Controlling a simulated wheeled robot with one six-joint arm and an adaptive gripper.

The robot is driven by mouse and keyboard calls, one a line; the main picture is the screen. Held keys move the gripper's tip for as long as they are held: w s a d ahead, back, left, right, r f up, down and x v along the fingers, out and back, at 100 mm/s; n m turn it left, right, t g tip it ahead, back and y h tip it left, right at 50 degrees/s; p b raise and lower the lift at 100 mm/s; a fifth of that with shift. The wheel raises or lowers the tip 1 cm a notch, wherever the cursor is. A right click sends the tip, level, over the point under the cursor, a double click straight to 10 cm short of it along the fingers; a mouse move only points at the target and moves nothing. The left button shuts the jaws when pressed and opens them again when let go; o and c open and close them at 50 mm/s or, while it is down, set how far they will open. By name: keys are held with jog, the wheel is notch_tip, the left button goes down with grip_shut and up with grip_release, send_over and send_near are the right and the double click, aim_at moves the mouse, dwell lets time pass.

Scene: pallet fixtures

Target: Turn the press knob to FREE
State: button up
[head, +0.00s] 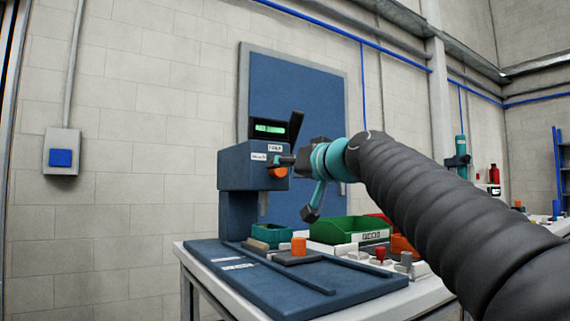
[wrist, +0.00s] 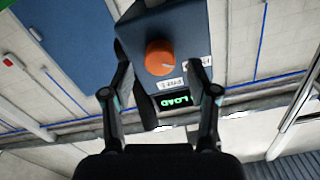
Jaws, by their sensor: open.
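The press (head: 247,170) is a blue-grey block on a column, with a dark display (head: 269,129) on top. In the wrist view the picture is turned over and the display (wrist: 176,100) reads LOAD in green. The orange press knob (head: 279,172) is on the press's front face, and in the wrist view the knob (wrist: 160,57) lies ahead between my fingers. My gripper (head: 288,160) is in front of that face, close to the knob. In the wrist view my gripper (wrist: 161,72) is open, its fingers on either side of the knob and apart from it. The knob's pointer mark is not clear.
Below stands a table with a blue base plate (head: 228,263), an orange block (head: 299,246), a green bin (head: 345,230) and a red button (head: 380,254). A dark lever (head: 296,125) rises beside the display. White labels sit beside the knob.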

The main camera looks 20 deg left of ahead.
jog(key=shift+x, duration=0.85)
grip_shut()
jog(key=shift+m, duration=0.3)
jog(key=m+p, duration=0.4)
jog(key=m, duration=0.7)
jog(key=shift+w+d+p, duration=0.1)
jog(key=shift+d+p, duration=0.05)
jog(key=shift+p, duration=0.15)
jog(key=shift+f, duration=0.1)
